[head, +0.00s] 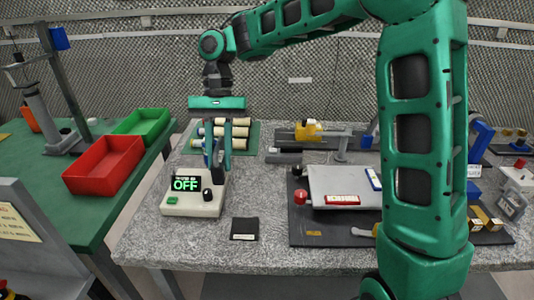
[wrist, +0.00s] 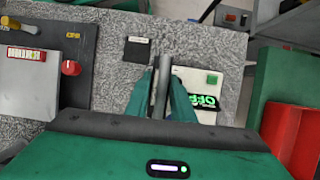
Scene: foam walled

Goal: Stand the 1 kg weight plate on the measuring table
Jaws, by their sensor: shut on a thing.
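My gripper (head: 218,155) points down above the grey granite-topped table (head: 270,258), which I take for the measuring table. In the wrist view my gripper (wrist: 163,88) has its green fingers closed on a thin grey thing (wrist: 163,80), seen edge-on. I take it for the 1 kg weight plate; no marking on it can be read. In the head view the fingers mostly hide it. It appears held upright, over or just behind the cream box with the OFF display (head: 195,200). Whether it touches anything cannot be told.
A black square pad (head: 245,228) lies right of the box. A dark mat (head: 310,234) with a grey plate and red knob lies further right. The red bin (head: 104,165) and green bin (head: 145,123) are on the left table.

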